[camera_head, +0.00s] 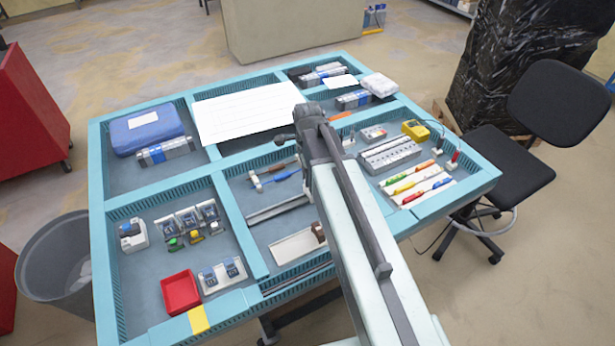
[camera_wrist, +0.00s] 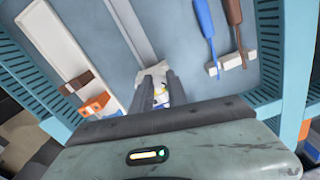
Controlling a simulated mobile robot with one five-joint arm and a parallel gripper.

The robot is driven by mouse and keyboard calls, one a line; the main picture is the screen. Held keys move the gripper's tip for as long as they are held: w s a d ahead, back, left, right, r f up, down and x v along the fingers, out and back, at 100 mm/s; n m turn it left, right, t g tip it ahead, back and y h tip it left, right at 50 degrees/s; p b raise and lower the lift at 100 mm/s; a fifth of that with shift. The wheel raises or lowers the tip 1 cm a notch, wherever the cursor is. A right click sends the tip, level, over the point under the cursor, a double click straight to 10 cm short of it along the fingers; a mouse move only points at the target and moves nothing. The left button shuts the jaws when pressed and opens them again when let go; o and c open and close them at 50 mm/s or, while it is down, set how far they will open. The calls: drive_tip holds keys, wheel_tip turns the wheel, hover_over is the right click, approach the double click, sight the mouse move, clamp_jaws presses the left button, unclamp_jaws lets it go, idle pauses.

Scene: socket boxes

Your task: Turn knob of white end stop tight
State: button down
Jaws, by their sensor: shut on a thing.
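In the wrist view, my gripper (camera_wrist: 157,77) reaches down to the end of a grey rail (camera_wrist: 128,28). Its two dark fingers are shut on a small part of the white end stop (camera_wrist: 148,72), which seems to be its knob. The white body shows just beyond the fingertips, and blue and yellow patches show between the fingers. The fingers cover most of the end stop, so the knob's turn cannot be told. In the head view the rail (camera_head: 278,208) lies in the middle compartment; my arm hides the gripper and end stop.
A white tray (camera_wrist: 55,38) with brown and orange blocks lies left of the rail in the wrist view. A blue screwdriver (camera_wrist: 206,20) and a brown one (camera_wrist: 236,35) rest on a white holder (camera_wrist: 230,64) at right. Teal walls (camera_head: 240,230) border the compartment.

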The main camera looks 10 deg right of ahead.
drive_tip(key=m, duration=0.4)
drive_tip(key=shift+m, duration=1.8)
drive_tip(key=c, duration=1.3)
unclamp_jaws()
wheel_tip(320, 180, up, 8)
drive_tip(key=p, duration=0.8)
